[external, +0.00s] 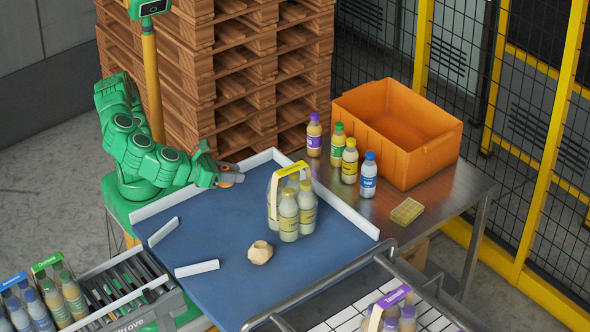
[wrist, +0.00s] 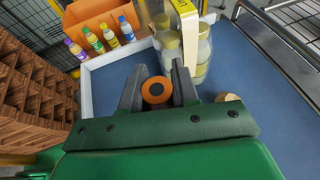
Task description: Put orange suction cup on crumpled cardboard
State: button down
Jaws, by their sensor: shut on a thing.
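My gripper (external: 228,174) is shut on the orange suction cup (wrist: 156,91), a round orange piece with a dark centre, held between both fingers in the wrist view. In the external view the cup is only a small orange patch at the fingertips, above the back left part of the blue table near its white rim. The crumpled cardboard (external: 260,252) is a small tan lump on the blue table, in front of the bottle pack and apart from my gripper. In the wrist view only its edge (wrist: 228,97) shows, right of my gripper and partly hidden by it.
A yellow-handled bottle pack (external: 289,215) stands on the blue table (external: 205,245), between my gripper's side and the right rim. White rails edge the table. Several bottles (external: 350,160) and an orange crate (external: 417,158) stand on the metal table behind. Open blue surface lies left of the cardboard.

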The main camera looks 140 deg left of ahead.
jog(key=w+f, duration=0.4)
jog(key=w, duration=0.5)
send_over(267, 243)
notch_tip(267, 243, down, 6)
jog(key=shift+s+r, duration=0.1)
jog(key=shift+f, duration=1.55)
jog(key=shift+f, duration=0.1)
jog(key=c, duration=0.8)
grip_release()
jog(key=shift+c, duration=0.2)
